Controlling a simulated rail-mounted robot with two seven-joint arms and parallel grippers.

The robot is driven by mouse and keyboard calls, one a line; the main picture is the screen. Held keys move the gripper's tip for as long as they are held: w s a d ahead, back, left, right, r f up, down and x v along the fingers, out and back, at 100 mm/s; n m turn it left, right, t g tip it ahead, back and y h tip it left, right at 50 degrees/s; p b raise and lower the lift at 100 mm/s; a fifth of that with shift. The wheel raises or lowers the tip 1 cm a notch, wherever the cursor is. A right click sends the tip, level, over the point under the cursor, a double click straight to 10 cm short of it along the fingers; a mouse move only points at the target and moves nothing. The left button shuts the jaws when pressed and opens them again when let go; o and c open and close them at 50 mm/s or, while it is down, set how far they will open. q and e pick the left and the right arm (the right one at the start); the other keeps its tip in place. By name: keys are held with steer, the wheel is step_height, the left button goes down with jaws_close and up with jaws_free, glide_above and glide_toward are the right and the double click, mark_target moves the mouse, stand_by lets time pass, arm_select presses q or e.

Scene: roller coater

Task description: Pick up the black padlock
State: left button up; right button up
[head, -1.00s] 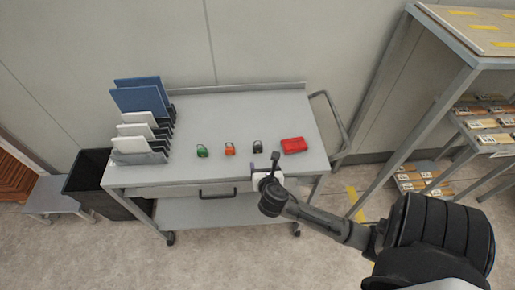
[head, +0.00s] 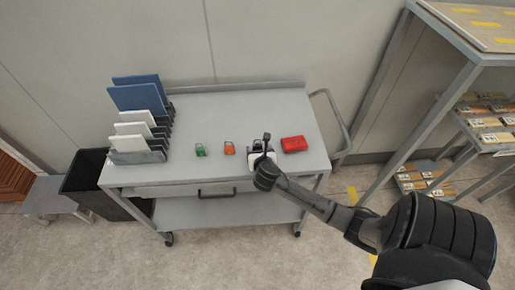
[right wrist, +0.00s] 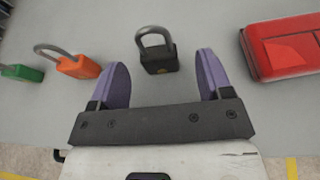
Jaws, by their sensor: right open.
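The black padlock (right wrist: 158,58) lies on the grey cart top, its shackle pointing away from my gripper in the right wrist view. In the head view the padlock (head: 257,144) is partly hidden behind my right gripper (head: 264,147). In the right wrist view my right gripper (right wrist: 158,85) is open, with purple fingers to either side of the padlock's line. The padlock sits a little beyond the fingertips, roughly centred between them, and nothing is held. My left gripper is not in view.
An orange padlock (head: 229,148) and a green padlock (head: 200,150) lie left of the black one. A red case (head: 294,144) lies close on its right. A rack of blue and white panels (head: 139,155) stands at the cart's left end. The cart top's back is clear.

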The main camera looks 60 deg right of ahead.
mark_target(258, 147)
steer(key=shift+x, duration=1.8)
steer(key=shift+r, duration=0.1)
steer(key=c, duration=1.1)
